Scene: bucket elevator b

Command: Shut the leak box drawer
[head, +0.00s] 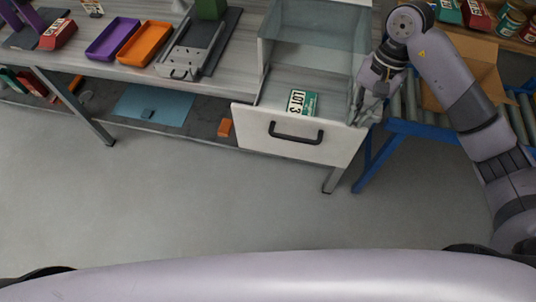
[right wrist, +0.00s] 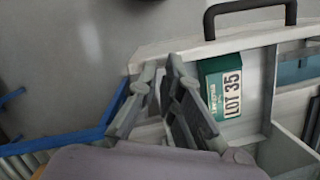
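The leak box drawer (head: 292,136) is pulled out from the bench in the head view, with a white front and a black bar handle (head: 296,133). A green and white box marked LOT 35 (head: 301,102) lies inside it; it also shows in the right wrist view (right wrist: 226,88). My right gripper (head: 366,108) is at the drawer's right front corner, away from the handle. In the right wrist view its two fingers (right wrist: 160,78) are apart, close to the drawer's edge; whether they touch it I cannot tell. My left gripper is not in view.
A blue-framed roller conveyor (head: 398,128) with a cardboard box (head: 470,68) stands close to the drawer's right. Purple (head: 113,40) and orange (head: 146,44) trays sit on the bench at left. A small orange block (head: 225,127) lies on the lower shelf. The floor in front is clear.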

